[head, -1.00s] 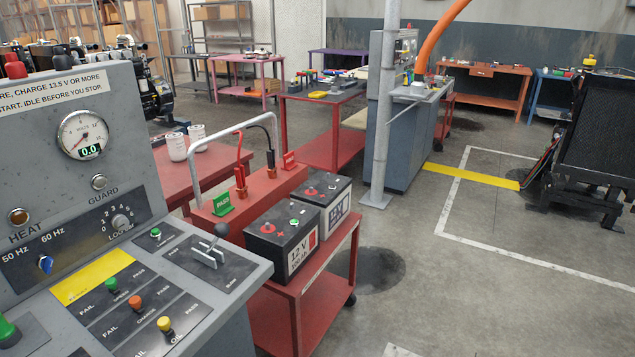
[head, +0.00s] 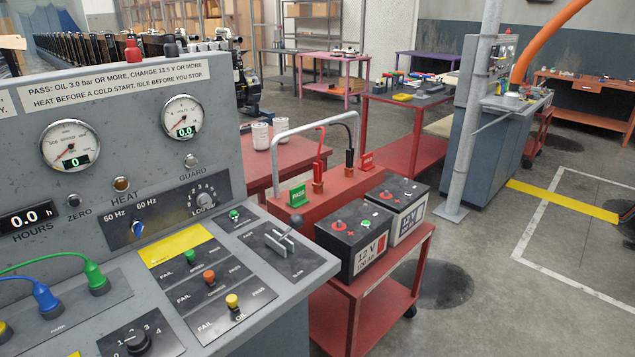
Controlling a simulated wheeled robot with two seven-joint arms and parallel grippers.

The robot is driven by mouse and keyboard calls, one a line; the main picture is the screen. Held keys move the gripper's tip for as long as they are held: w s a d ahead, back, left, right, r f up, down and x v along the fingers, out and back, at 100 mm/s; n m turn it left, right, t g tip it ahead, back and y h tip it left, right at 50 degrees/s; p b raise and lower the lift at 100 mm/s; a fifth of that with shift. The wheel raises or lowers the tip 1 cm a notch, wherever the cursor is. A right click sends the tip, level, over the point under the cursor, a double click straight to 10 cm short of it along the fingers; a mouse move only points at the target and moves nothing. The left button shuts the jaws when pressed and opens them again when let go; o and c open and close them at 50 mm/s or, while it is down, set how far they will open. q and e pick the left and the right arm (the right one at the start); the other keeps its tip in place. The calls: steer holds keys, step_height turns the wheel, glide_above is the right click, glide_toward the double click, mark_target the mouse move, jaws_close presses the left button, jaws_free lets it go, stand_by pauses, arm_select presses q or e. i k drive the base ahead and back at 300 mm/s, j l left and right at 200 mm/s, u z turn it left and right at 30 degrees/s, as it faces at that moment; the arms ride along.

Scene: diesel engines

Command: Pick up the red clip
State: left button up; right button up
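The red clip (head: 319,172) stands upright in a holder on the red battery cart (head: 345,187), with a red cable rising from it. A black clip (head: 348,158) with a black cable stands just to its right. Two dark batteries sit on the cart in front of the clips: the nearer one (head: 352,238) is marked 12 V, the other (head: 403,203) is behind it to the right. Each has red and green parts on top. Neither of my grippers is in view.
A grey control console (head: 215,260) with gauges, knobs and a lever (head: 288,231) fills the left and front. A grey handle frame (head: 277,165) rises at the cart's left. A green PASS tag (head: 298,195) stands near the clip. Floor (head: 480,300) right of the cart is clear.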

mark_target(318, 168)
steer(key=i+l, duration=0.2)
steer(key=i, duration=0.2)
steer(key=i+l, duration=0.2)
steer(key=i, duration=0.15)
steer(key=i+l, duration=0.1)
steer(key=l, duration=0.25)
steer(key=i+l+u, duration=0.1)
steer(key=l, duration=0.25)
steer(key=i+l, duration=0.15)
steer(key=l, duration=0.25)
steer(key=i+l+u, duration=0.15)
steer(key=l, duration=0.2)
